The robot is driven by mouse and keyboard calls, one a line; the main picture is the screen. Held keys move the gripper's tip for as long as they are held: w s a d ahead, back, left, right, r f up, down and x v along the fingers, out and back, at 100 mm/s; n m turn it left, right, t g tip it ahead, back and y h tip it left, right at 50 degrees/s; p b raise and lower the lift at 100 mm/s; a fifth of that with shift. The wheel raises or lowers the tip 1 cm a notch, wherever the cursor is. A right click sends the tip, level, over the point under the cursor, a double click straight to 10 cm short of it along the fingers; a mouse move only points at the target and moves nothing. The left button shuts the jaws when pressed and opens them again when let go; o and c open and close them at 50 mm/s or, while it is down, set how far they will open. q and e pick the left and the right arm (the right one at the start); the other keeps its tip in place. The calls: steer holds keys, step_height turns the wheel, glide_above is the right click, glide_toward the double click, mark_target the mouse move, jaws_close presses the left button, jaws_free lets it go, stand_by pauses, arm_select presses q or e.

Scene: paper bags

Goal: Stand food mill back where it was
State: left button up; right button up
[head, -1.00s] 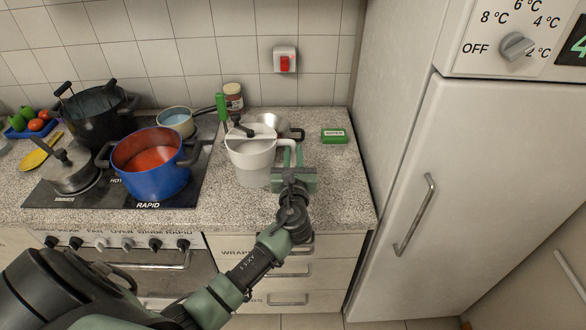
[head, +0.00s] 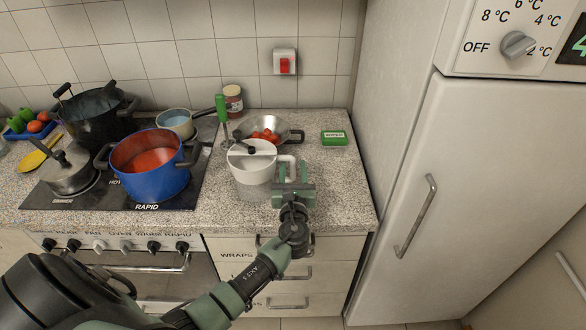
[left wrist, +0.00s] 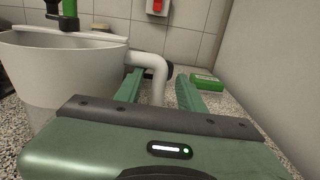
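The food mill (head: 252,170) is a white pot with a crossbar, a dark crank knob, a green upright grip (head: 221,108) and a white side handle. It looks upright on the speckled counter, right of the hob and in front of a metal bowl. My left gripper (head: 292,172) is at the mill's right side. In the left wrist view its two green fingers (left wrist: 160,90) are apart, on either side of the white side handle (left wrist: 155,66), with small gaps visible. The mill's wall (left wrist: 65,75) fills the left of that view. My right gripper is not in view.
The metal bowl (head: 287,136) with red pieces is just behind the mill. A green box (head: 334,138) lies to its right and a jar (head: 233,98) stands behind. A blue pot (head: 150,180) is on the hob to the left. The fridge (head: 425,170) bounds the right.

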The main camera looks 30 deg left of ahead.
arm_select(q)
steer(key=shift+r, duration=0.15)
steer(key=shift+s+d, duration=0.15)
steer(key=shift+s, duration=0.1)
steer(key=b+v, duration=0.2)
steer(key=v, duration=0.8)
steer(key=shift+s+d, duration=0.15)
steer(key=shift+s, duration=0.05)
steer(key=shift+s+d, duration=0.25)
steer(key=shift+s, duration=0.15)
steer(key=o, duration=1.3)
steer(key=shift+o, duration=0.2)
